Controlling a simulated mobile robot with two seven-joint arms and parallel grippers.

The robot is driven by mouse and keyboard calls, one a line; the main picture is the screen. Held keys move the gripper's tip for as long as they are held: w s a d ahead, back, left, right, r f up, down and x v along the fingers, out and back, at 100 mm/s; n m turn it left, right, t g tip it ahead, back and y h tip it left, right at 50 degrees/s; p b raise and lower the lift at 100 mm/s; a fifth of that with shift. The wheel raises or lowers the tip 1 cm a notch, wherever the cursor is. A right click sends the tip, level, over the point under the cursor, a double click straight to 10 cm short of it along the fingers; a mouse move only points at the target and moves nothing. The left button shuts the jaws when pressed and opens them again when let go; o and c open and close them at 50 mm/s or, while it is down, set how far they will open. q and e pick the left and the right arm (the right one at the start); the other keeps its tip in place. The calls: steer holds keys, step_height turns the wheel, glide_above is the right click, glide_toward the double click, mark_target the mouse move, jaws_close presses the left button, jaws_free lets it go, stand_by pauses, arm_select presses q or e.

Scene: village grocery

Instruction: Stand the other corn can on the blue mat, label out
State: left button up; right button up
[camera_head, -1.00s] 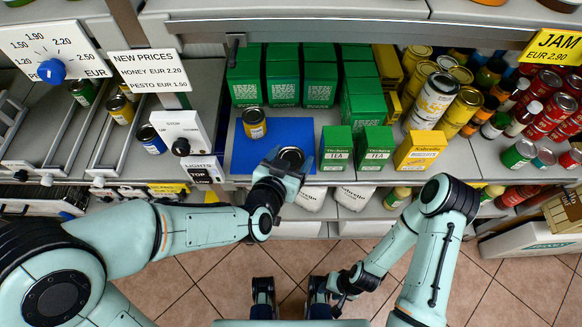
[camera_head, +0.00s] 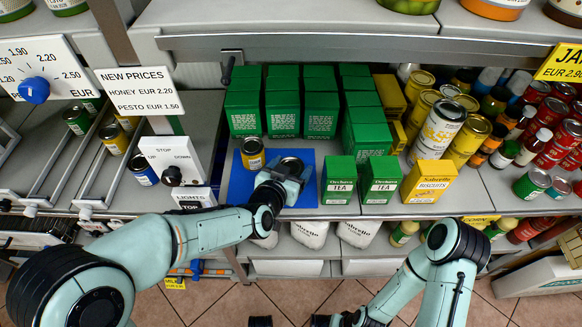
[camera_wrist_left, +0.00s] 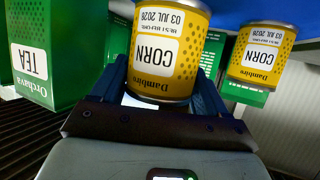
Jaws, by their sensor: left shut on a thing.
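A yellow corn can (camera_head: 252,153) stands upright at the back left of the blue mat (camera_head: 240,187). My left gripper (camera_head: 287,172) is shut on another corn can (camera_head: 291,164), which is upright over the right part of the mat. In the left wrist view the picture is upside down: the held can (camera_wrist_left: 166,50) shows its CORN label towards the camera, and the standing can (camera_wrist_left: 262,55) shows its label too. The held can's base is cut off, so I cannot tell whether it touches the mat. My right gripper (camera_head: 335,320) is mostly cut off at the bottom edge.
Green tea boxes (camera_head: 339,180) stand close to the mat's right edge, with a yellow biscuits box (camera_head: 428,181) beyond. Taller green boxes (camera_head: 281,105) line the back. A white switch panel (camera_head: 172,163) stands left. A shelf (camera_head: 300,45) overhangs behind.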

arm_select(q)
steer(key=shift+f, duration=0.4)
steer(key=shift+f+b, duration=0.55)
steer(key=shift+b, duration=0.05)
steer(key=o, duration=1.2)
